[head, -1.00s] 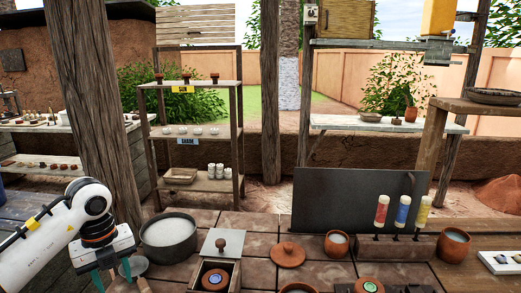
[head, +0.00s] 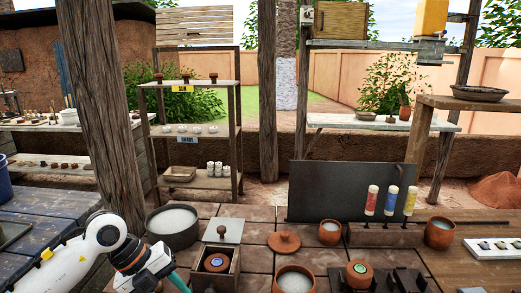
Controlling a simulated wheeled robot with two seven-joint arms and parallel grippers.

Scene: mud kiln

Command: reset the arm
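My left arm enters from the lower left in the head view. Its gripper (head: 178,281) is at the bottom edge, just below the grey pot of white material (head: 172,222) and left of the small wooden box (head: 215,263). One teal finger shows, pointing down and right. The rest of the fingers are hidden or cut off, so I cannot tell whether they are open. I see nothing held. My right gripper is not in view.
The tiled worktop holds a clay lid (head: 285,242), clay cups (head: 330,232), a bowl of white material (head: 294,280), a bottle rack (head: 385,236) and a pale tray (head: 498,249). A dark panel (head: 335,189) stands behind. A thick post (head: 100,120) rises at the left.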

